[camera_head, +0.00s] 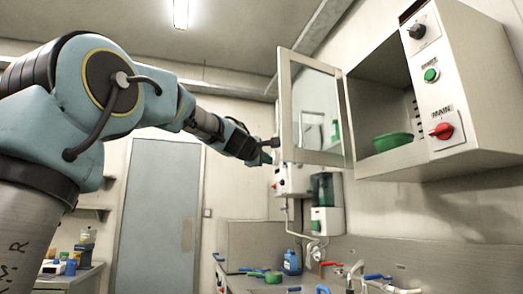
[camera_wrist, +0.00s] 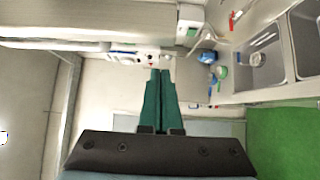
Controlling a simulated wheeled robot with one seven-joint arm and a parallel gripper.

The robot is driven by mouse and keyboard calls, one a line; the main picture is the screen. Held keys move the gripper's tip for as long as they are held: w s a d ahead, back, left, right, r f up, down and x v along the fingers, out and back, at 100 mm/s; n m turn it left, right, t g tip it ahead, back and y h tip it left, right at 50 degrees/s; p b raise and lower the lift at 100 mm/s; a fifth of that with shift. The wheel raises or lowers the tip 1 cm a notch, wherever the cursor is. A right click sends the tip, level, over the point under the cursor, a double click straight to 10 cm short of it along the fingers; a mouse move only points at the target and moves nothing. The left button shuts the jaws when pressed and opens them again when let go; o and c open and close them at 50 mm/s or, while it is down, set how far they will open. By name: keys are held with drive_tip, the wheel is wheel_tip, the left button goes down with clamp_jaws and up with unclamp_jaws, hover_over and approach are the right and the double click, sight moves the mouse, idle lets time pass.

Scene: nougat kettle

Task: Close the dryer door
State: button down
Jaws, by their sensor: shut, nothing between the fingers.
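The dryer (camera_head: 475,85) is a cream wall cabinet at the upper right of the head view. Its glass-paned door (camera_head: 318,117) is hinged on the left of the opening and stands wide open. A green bowl (camera_head: 393,141) sits inside the chamber. My gripper (camera_head: 270,150) is at the left edge of the door, close to its lower part; I cannot tell whether it touches. In the wrist view the two green fingers (camera_wrist: 160,75) are together with nothing between them. A pale panel at the upper left of the wrist view may be the door, seen edge-on.
A wall-mounted device (camera_head: 325,203) hangs behind the door. A grey room door (camera_head: 157,215) is at the back. A green floor area (camera_wrist: 285,140) shows at lower right.

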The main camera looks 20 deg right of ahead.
drive_tip(key=s, duration=0.1)
drive_tip(key=s+d, duration=0.1)
drive_tip(key=s, duration=0.1)
drive_tip(key=shift+s, duration=0.1)
drive_tip(key=shift+s+p, duration=0.25)
drive_tip(key=shift+p, duration=0.1)
idle(0.4)
